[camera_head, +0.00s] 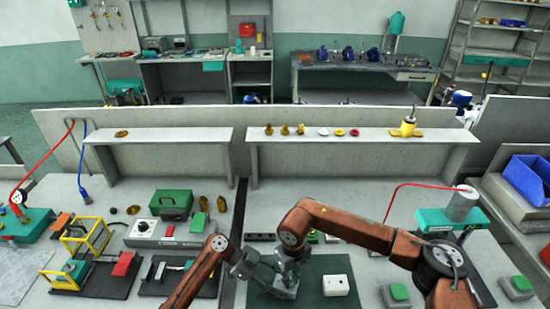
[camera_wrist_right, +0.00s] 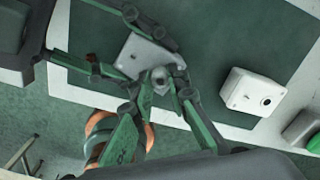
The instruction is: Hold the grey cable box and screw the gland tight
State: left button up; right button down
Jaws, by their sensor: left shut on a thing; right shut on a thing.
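The grey cable box (camera_wrist_right: 138,55) is above the dark green mat in the right wrist view; arms and grippers mostly hide it in the head view. My left gripper (camera_head: 255,272) is shut on the box, its fingers along two sides of it in the right wrist view. The gland (camera_wrist_right: 159,76) is a small round grey part at the box's near end. My right gripper (camera_head: 287,279) is shut on the gland, with its green-sided fingers converging on it in the right wrist view. I cannot tell how far the gland is screwed in.
A white box with a round button (camera_head: 336,285) lies on the green mat (camera_head: 322,263) to the right of the grippers. Green-topped blocks (camera_head: 399,292) stand further right. A green case (camera_head: 172,202) and a yellow frame (camera_head: 84,237) are to the left. A raised shelf (camera_head: 360,138) runs behind.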

jog(key=m, duration=0.5)
jog(key=shift+m, duration=0.3)
jog(key=m, duration=1.2)
jog(key=shift+m, duration=0.3)
jog(key=c, duration=2)
grip_release()
jog(key=shift+o, duration=0.2)
